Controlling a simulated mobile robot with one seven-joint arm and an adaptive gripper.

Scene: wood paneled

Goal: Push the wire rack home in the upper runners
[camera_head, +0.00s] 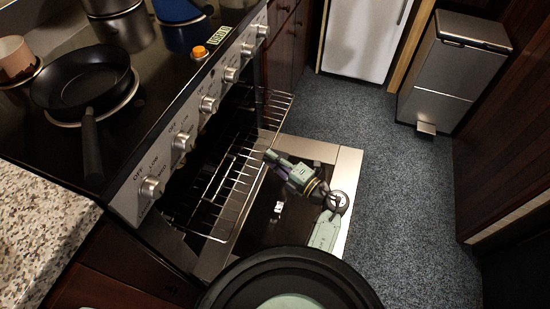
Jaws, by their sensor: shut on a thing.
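The wire rack (222,190) sticks part of the way out of the open oven, over the lowered oven door (345,180). Its front bar runs slantwise from the lower middle up to the right. My gripper (269,157) is at this front bar, near the middle of its length, and is shut on the rack. The fingertips are small and partly hidden by the gripper's own body. The oven's inside is dark, and the control panel covers its upper part. I cannot make out the runners or which level the rack sits on.
Knobs (184,141) line the panel. A grey pedal bin (450,75) and a white cabinet (365,38) stand beyond. The carpet (410,210) right of the door is clear.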

